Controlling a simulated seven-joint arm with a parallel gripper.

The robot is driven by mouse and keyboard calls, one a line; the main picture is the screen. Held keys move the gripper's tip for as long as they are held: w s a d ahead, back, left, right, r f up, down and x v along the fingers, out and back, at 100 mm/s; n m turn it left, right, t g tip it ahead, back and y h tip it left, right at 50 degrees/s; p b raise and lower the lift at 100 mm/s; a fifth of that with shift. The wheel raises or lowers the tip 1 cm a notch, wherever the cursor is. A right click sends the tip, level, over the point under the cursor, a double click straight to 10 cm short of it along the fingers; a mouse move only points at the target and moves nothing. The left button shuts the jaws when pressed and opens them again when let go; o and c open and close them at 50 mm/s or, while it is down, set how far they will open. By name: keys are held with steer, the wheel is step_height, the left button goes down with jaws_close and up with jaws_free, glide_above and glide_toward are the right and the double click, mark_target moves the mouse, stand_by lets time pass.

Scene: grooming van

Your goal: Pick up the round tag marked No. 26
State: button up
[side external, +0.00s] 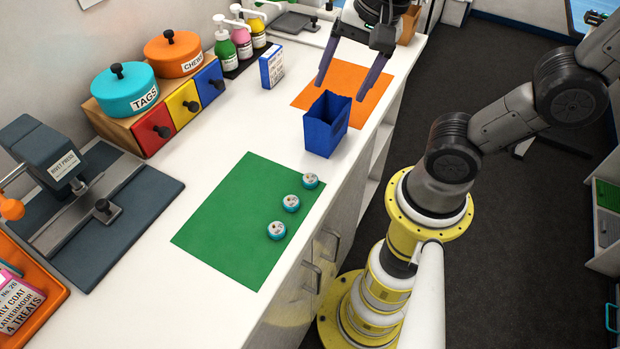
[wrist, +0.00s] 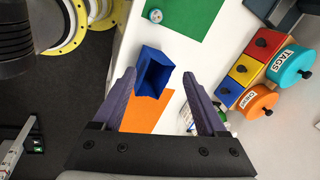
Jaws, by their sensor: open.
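Three small round tags with teal rims and pale faces lie in a row near the right edge of the green mat (side external: 232,215) in the side view: a far one (side external: 311,181), a middle one (side external: 291,203) and a near one (side external: 276,230). Their markings are too small to read, so I cannot tell which is No. 26. One tag (wrist: 155,15) shows at the top of the wrist view; the others are out of that view. My gripper (side external: 341,91) is open and empty above the orange mat, beyond the blue box and well away from the tags.
An open blue box (side external: 325,135) stands between the green mat and the orange mat (side external: 363,109). Pots on a drawer unit (side external: 135,125), bottles and a rivet press (side external: 50,165) line the wall side. An orange tray (side external: 50,292) holds a card reading No. 26.

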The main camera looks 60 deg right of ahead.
mark_target(310, 178)
steer(key=w+a+f+m+g, duration=0.3)
steer(key=a+f, duration=0.2)
steer(key=a, duration=0.1)
step_height(310, 178, down, 14)
steer(key=shift+r, duration=0.2)
stand_by(0.3)
steer(key=shift+c, duration=0.3)
jaws_close()
